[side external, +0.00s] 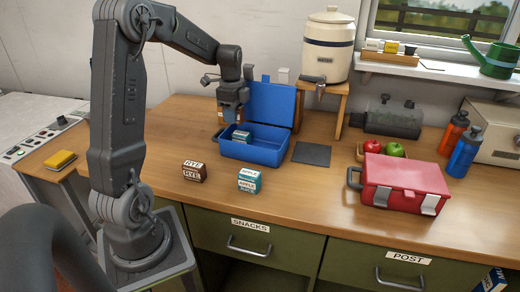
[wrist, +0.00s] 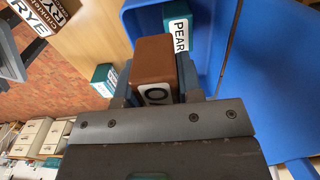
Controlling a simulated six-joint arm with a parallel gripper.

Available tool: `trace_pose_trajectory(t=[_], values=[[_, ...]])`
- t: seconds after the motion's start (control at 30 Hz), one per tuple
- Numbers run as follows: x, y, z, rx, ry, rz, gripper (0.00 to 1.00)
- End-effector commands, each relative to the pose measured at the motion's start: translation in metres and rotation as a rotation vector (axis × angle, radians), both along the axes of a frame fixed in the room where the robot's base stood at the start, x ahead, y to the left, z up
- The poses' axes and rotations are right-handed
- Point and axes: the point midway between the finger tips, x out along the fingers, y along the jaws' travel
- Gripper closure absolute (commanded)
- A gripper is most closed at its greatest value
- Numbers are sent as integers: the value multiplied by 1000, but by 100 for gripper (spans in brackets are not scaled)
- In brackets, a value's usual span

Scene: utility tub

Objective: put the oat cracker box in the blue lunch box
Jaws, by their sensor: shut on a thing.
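My gripper (side external: 231,108) is shut on a brown box (wrist: 154,62), which shows a white label with an "O" in the wrist view and looks like the oat cracker box. In the side view, my gripper and arm mostly hide the box. The blue lunch box (side external: 268,155) stands open on the counter with its lid (side external: 272,104) raised at the back. My gripper holds the box above the back left of its tub. In the wrist view, the tub (wrist: 207,50) lies behind and right of the held box. A teal-and-white pear carton (wrist: 179,33) lies inside.
A rye box (side external: 194,171) and an apple juice carton (side external: 248,180) stand on the counter in front of the lunch box. A shut red lunch box (side external: 405,180) is at right. A beige water dispenser (side external: 326,45) stands on a wooden stand behind. A dark mat (side external: 311,154) lies between.

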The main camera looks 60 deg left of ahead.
Motion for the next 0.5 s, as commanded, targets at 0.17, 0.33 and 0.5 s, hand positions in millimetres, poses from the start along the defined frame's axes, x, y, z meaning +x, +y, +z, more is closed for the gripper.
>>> trace_pose_trajectory(t=[0.17, 0.33, 0.5], values=[[29, -22, -22, -3, 3, -8, 90], [59, -45, -45, -1, 2, -7, 90], [81, -61, -60, 0, 0, -4, 90]])
